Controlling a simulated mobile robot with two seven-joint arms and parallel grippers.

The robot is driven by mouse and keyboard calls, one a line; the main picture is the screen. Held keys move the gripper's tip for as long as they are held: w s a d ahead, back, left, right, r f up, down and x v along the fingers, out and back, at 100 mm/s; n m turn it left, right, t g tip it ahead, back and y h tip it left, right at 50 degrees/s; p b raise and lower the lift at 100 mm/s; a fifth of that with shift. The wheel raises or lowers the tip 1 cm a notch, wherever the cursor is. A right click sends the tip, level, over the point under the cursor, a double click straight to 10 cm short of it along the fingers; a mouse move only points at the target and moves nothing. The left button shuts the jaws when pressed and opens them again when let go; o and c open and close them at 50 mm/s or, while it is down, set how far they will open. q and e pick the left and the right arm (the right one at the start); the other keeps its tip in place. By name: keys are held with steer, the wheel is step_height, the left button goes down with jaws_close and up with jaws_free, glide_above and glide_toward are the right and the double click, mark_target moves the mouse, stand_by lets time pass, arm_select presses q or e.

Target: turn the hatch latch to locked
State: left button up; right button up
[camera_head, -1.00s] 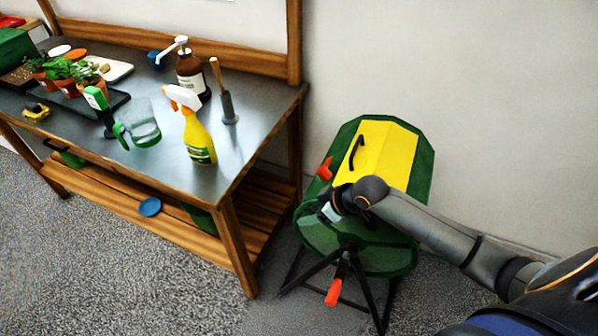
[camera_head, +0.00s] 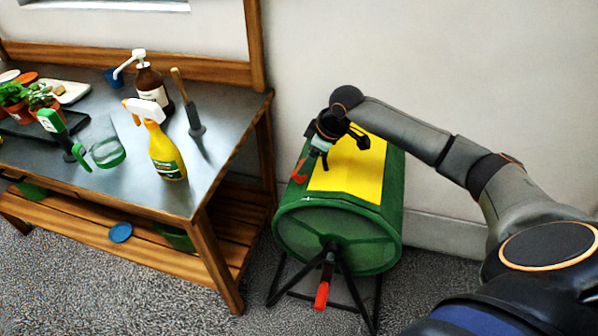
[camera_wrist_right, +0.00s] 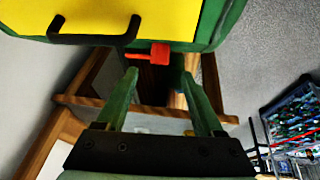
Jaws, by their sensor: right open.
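The green drum (camera_head: 390,215) stands on a dark frame with a yellow hatch (camera_head: 345,180) on top. A red latch (camera_head: 299,173) is at the hatch's left edge; it also shows in the right wrist view (camera_wrist_right: 158,54). My right gripper (camera_head: 313,150) is just above the latch, partly hidden by its own wrist. In the right wrist view my right gripper (camera_wrist_right: 162,78) is open, with the latch ahead between its fingertips and nothing held. I cannot tell whether a finger touches the latch. The dark hatch handle (camera_wrist_right: 95,38) is beside it. My left gripper is not in view.
A second red lever (camera_head: 321,295) hangs at the drum's front. A wooden workbench (camera_head: 205,205) stands close on the left with a spray bottle (camera_head: 165,155), a brown pump bottle (camera_head: 150,88) and potted plants (camera_head: 40,98). A wall is behind the drum.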

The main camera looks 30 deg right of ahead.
mark_target(299, 177)
steer(key=x, duration=0.7)
steer(key=shift+f, duration=0.15)
steer(key=shift+c, duration=0.3)
jaws_close()
